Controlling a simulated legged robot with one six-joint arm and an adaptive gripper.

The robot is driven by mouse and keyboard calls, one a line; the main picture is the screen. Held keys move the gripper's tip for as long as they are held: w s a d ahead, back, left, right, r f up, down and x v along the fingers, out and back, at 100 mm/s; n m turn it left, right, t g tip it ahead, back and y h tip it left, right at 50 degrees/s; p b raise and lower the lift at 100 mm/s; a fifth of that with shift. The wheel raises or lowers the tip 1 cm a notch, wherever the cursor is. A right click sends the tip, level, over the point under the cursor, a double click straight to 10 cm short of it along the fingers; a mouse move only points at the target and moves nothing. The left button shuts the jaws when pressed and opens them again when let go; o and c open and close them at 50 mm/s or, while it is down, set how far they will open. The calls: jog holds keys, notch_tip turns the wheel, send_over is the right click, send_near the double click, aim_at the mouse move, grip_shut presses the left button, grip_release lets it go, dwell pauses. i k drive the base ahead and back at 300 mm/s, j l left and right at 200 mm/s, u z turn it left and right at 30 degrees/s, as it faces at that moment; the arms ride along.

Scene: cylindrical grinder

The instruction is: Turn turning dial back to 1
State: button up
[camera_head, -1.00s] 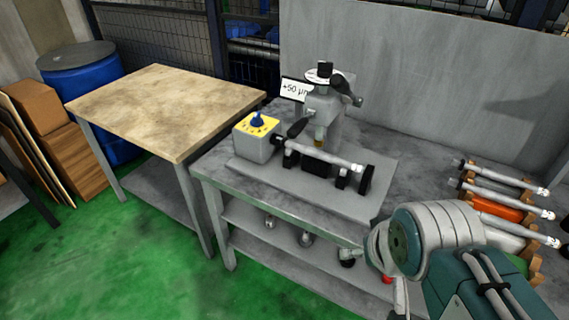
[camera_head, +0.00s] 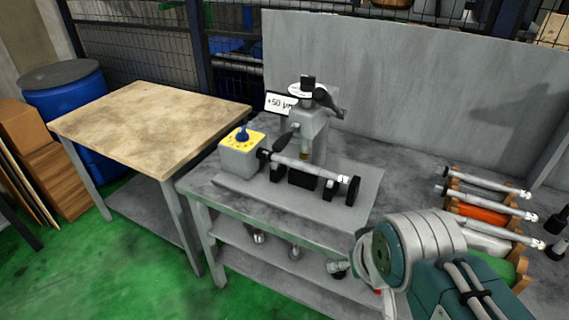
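The turning dial (camera_head: 243,135) is a blue knob on a yellow face with small dark marks. It sits on top of a grey box (camera_head: 240,160) at the left end of the grinder (camera_head: 308,135). The marks are too small to read, so I cannot tell which number the knob points at. A sign reading "+50 µm" (camera_head: 279,103) stands behind the box. My arm's teal and grey links show at the lower right, well apart from the dial. My gripper is not in view.
The grinder stands on a grey workbench (camera_head: 230,208) with a grey back panel (camera_head: 400,90). Metal shafts (camera_head: 490,205) lie on a rack at the right. A wooden-topped table (camera_head: 150,120) and blue barrel (camera_head: 60,95) are left. Green floor (camera_head: 110,260) in front is open.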

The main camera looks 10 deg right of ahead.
aim_at(242, 136)
jog(key=i+j+z, duration=0.2)
jog(key=i+j, duration=0.2)
jog(key=j, duration=0.2)
jog(key=i+j+z, duration=0.15)
jog(key=j, duration=0.15)
jog(key=i+j+z, duration=0.2)
jog(key=i+j, duration=0.15)
jog(key=j, duration=0.3)
jog(key=i+j+z, duration=0.1)
jog(key=j, duration=0.25)
jog(key=i+j+z, duration=0.1)
jog(key=j, duration=0.3)
